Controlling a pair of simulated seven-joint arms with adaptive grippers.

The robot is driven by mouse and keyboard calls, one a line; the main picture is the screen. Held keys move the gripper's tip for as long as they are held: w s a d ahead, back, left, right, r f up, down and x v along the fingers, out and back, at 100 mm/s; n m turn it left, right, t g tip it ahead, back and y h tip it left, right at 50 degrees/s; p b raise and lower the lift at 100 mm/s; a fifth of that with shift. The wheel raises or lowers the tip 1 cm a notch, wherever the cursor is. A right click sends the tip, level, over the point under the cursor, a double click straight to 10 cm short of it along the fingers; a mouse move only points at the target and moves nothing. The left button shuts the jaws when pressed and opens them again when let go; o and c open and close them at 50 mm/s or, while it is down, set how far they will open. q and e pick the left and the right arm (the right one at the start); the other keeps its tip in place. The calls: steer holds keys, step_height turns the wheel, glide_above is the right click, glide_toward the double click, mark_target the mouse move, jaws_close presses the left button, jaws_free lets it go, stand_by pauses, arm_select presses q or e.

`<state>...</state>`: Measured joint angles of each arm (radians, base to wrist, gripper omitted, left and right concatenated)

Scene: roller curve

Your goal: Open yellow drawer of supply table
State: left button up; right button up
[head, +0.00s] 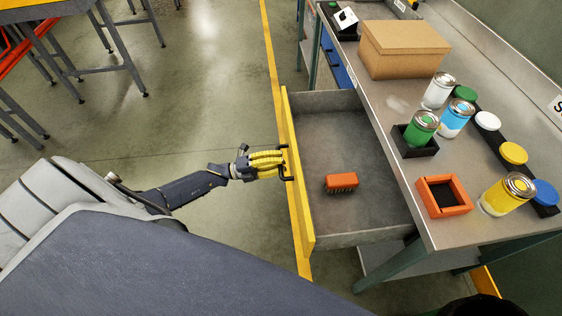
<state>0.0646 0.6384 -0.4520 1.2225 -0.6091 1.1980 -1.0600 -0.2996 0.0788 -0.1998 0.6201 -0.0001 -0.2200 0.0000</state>
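The supply table's drawer with the yellow front (298,200) is pulled well out to the left of the table. Its grey inside (325,130) shows, with an orange brush-like block (341,183) lying in it. A black handle (287,178) sits on the outer face of the yellow front. My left gripper (283,162), with yellow fingers, is at this handle, its fingertips reaching the bar. Whether the fingers are closed around the bar cannot be made out. My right gripper is not in view.
The supply table (395,185) carries a cardboard box (403,52), several paint cans and an orange square tray (443,211). A blue drawer front (336,64) shows farther back. Floor left of the drawer is clear; another table (40,15) stands far left.

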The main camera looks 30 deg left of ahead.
arm_select(q)
steer(key=shift+o, duration=1)
steer(key=v, duration=1.2)
